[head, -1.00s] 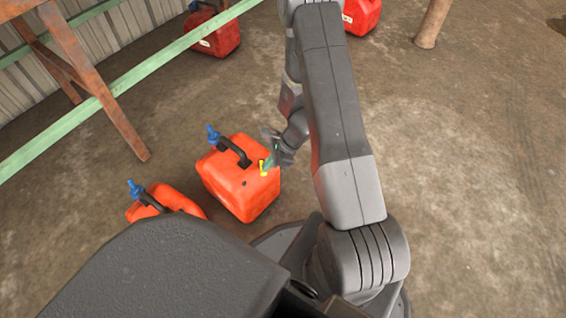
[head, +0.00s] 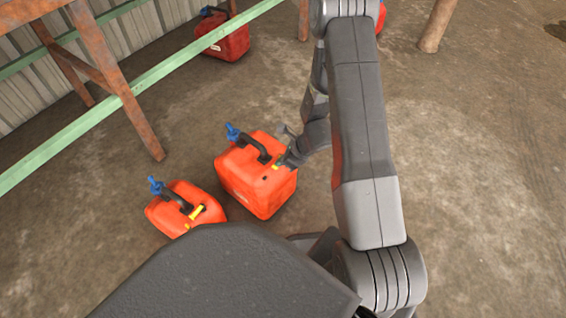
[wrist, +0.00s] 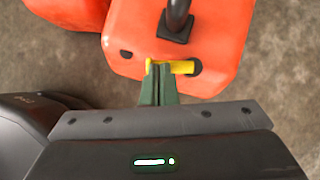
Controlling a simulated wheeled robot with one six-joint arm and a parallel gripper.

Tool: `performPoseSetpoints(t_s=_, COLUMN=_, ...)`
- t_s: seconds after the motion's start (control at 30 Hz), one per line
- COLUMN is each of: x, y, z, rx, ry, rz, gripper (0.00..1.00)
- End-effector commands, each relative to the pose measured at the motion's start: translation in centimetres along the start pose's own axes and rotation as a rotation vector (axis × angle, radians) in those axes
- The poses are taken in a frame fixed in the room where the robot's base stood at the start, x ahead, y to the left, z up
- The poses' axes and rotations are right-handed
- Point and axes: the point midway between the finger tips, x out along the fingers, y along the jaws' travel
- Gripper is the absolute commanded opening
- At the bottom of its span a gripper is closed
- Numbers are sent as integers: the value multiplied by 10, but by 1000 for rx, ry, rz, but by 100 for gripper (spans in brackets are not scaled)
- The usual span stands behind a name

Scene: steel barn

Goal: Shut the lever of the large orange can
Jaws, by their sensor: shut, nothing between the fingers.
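The large orange can (head: 258,196) stands upright on the dirt floor, with a black handle and a blue cap on top. Its yellow lever (wrist: 181,67) lies across the can's top in the wrist view, with its right end by a dark round hole. In the head view the lever (head: 276,167) is partly hidden by my gripper (head: 284,162). My gripper is shut and empty. Its green fingertips (wrist: 158,78) are at the lever's left end in the wrist view; I cannot tell whether they touch it.
A smaller orange can (head: 180,199) with its own yellow lever and blue cap stands to the left. A red can (head: 222,37) is at the back by a green rail (head: 150,83) and rusty posts (head: 118,82). The floor to the right is open.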

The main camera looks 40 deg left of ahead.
Motion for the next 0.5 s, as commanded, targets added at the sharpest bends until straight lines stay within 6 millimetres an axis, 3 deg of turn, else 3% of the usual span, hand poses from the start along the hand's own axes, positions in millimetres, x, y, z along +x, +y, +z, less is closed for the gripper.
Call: performPoseSetpoints(t_s=0.5, x=0, y=-14, z=3, rx=-1, ry=0, rz=0, gripper=0)
